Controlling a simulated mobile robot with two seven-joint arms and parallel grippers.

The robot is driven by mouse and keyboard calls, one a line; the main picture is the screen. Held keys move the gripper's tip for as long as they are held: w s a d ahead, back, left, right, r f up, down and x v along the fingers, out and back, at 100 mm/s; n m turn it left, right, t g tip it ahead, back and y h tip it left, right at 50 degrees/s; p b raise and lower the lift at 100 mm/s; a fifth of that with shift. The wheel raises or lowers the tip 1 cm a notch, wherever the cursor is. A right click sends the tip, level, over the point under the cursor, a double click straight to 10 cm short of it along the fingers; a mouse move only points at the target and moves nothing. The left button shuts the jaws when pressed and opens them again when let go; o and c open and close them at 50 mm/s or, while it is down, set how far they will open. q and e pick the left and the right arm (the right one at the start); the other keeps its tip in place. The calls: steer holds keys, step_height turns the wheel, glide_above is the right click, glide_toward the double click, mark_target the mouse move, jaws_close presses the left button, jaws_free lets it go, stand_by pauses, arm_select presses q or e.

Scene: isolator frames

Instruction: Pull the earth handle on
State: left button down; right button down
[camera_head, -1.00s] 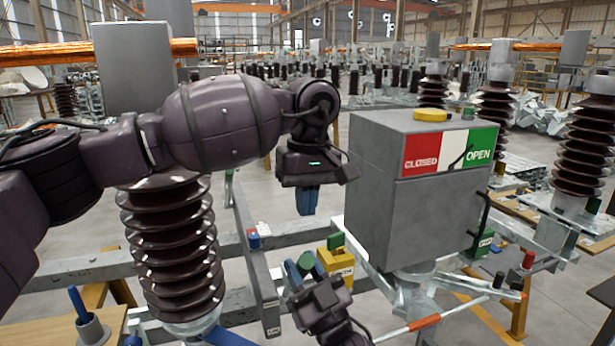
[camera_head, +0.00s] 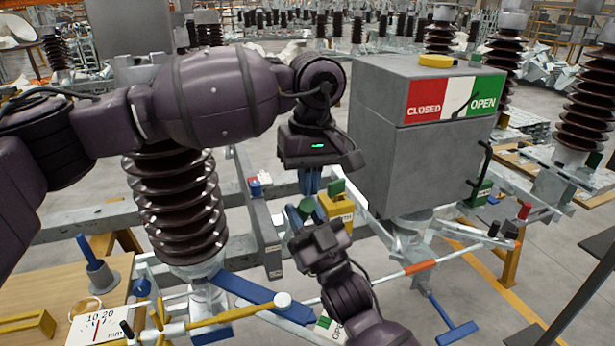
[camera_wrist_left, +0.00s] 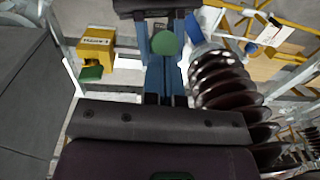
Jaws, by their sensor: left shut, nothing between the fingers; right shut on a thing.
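A green handle (camera_head: 306,207) stands low in front of a yellow box (camera_head: 337,208). My right gripper (camera_head: 299,214), with blue fingers, is shut on this green handle, its wrist just below it. My left gripper (camera_head: 309,184) is shut and empty, pointing down just above and behind the handle in the head view.
A grey cabinet (camera_head: 415,160) with a red, white and green CLOSED/OPEN panel (camera_head: 450,103) stands close at right. A ribbed brown insulator (camera_head: 178,210) stands at left. Steel beams and a blue bar (camera_head: 262,298) cross below. A wooden table (camera_head: 60,290) is at lower left.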

arm_select(q)
steer(key=shift+s+d+f, duration=0.2)
steer(key=shift+s+f, duration=0.2)
steer(key=shift+s, duration=0.25)
arm_select(e)
steer(key=shift+r, duration=0.1)
arm_select(q)
steer(key=shift+f, duration=0.1)
arm_select(e)
steer(key=c, duration=0.9)
jaws_free()
arm_select(q)
steer(key=shift+w, duration=0.1)
arm_select(e)
steer(key=shift+o, duration=0.3)
steer(key=shift+f, duration=0.2)
